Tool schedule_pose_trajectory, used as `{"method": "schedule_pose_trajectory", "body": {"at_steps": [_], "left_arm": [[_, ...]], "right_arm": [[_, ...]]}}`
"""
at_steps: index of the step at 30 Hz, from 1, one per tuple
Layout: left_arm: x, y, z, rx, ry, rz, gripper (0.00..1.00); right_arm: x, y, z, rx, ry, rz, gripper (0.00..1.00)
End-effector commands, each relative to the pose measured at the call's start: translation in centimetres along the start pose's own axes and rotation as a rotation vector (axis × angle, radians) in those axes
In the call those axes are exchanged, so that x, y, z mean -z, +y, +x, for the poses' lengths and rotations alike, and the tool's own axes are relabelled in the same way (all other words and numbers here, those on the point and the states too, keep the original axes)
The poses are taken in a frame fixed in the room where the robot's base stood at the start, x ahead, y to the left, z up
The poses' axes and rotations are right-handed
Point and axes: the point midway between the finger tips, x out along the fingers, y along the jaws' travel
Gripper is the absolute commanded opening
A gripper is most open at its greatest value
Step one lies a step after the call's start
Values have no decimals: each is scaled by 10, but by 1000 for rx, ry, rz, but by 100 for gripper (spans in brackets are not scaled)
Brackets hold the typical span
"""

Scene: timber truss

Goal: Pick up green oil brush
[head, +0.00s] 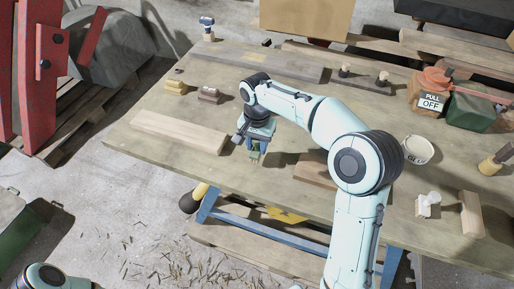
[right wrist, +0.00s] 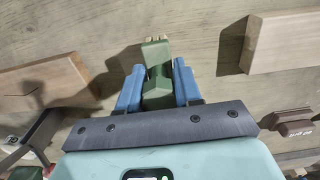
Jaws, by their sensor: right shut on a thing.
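The green oil brush (right wrist: 157,92) sits between the two blue fingers of my right gripper (right wrist: 158,80), which is shut on it. In the head view the right gripper (head: 257,142) points down over the workbench near its front edge. The brush's lower end with pale bristles (head: 254,158) shows just below the fingers. Its upper part is hidden by the gripper. A shadow lies on the bench beside it; I cannot tell how far the brush is from the wood. My left gripper is out of view.
A pale timber board (head: 180,131) lies left of the gripper on the workbench (head: 160,105). A brown block (head: 316,169) is at right, partly behind my arm. A white glue tub (head: 418,149) is farther right.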

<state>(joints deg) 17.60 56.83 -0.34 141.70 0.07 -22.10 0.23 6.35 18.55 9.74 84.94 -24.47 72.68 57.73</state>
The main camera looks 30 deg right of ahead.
Motion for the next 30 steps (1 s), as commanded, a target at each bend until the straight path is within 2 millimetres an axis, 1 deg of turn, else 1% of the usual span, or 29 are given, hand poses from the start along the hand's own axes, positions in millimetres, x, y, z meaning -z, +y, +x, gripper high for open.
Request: {"method": "schedule_pose_trajectory", "body": {"at_steps": [1,5,12,14,16,18,22,25,30], "left_arm": [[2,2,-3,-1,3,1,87],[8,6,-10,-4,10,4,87],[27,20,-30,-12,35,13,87],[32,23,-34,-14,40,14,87],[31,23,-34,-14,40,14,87],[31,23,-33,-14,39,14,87],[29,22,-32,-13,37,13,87],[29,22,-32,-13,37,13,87],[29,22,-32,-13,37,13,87]], "right_arm": [[1,-1,-12,5,4,0,3],[1,-2,-44,7,6,-2,3],[2,-3,-116,10,7,0,3],[2,-3,-131,9,7,-1,3],[1,-2,-144,7,5,-1,3],[1,-2,-155,5,3,-2,3],[0,-1,-168,2,2,0,3],[0,0,-173,0,1,-1,3],[0,0,-176,0,1,-1,3]]}}
